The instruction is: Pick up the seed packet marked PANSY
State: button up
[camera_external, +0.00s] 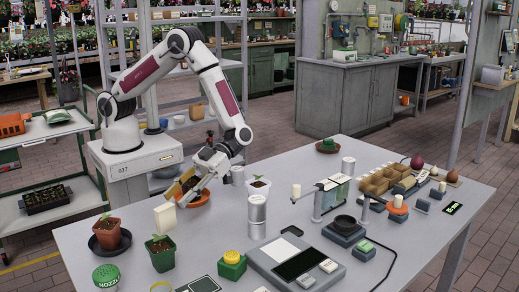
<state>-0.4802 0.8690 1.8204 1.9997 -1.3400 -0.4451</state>
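My gripper (200,170) is low over the near left part of the grey table (318,160), pointing down and to the left. A brown and yellowish flat piece (180,188) is at its fingers; I cannot tell if it is held or only behind them. No marking reading PANSY is legible, so I cannot tell which thing is that packet. The fingertips are too small to show a gap.
Potted seedlings (107,232) (160,250), a silver can (257,212) and a white cup (258,188) stand close by. A grey console (295,263), a glass-panelled stand (330,193) and a brown divided tray (385,178) fill the right side. Bare table shows at the back.

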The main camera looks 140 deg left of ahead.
aim_at(167, 205)
jog(key=shift+d+f, duration=0.1)
jog(key=shift+d, duration=0.2)
jog(key=shift+d, duration=0.1)
jog(key=shift+s+x, duration=0.1)
jog(key=shift+x, duration=1.15)
jog(key=shift+s+x, duration=0.15)
jog(key=shift+x, duration=1.1)
jog(key=shift+f, duration=0.15)
jog(key=c, duration=1)
